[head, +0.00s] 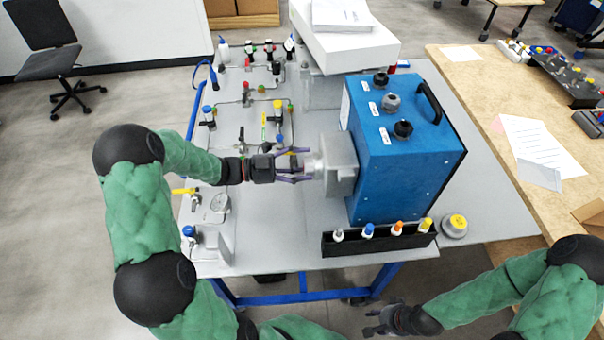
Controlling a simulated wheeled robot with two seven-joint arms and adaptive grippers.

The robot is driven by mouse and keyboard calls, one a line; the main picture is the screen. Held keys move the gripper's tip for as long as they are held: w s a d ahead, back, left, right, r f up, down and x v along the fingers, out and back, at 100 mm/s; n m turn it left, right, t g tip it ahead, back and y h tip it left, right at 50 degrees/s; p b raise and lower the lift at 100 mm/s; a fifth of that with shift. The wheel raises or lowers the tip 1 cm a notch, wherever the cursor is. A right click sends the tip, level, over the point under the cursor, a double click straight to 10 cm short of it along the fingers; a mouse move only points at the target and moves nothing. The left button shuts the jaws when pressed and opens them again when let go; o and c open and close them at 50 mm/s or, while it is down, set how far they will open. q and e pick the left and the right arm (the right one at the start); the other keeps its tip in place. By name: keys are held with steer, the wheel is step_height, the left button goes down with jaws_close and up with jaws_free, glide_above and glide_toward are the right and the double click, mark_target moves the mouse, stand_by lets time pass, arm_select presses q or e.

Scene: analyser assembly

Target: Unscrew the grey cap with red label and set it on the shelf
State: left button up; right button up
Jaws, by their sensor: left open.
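A light grey round cap (315,166) sits on the end of a grey housing (340,165) on the left side of the blue analyser box (405,165). I cannot make out a red label on it. My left gripper (296,166) is open, pointing right, with its purplish fingertips at the cap's left side; I cannot tell whether they touch it. A separate grey cap with a yellow label (454,227) sits on the grey table at the box's front right. My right gripper (376,321) is low in front of the table, away from everything; its fingers are too small to judge.
A black rack (379,239) with several small bottles stands along the front of the blue box. Valves and tubing (245,100) cover the left of the grey table (290,240). A white case (345,45) stands behind the box. A wooden table (500,100) is at right.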

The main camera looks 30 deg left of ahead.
arm_select(q)
steer(key=m+b, duration=0.6)
steer(key=b, duration=0.3)
steer(key=shift+m, duration=0.4)
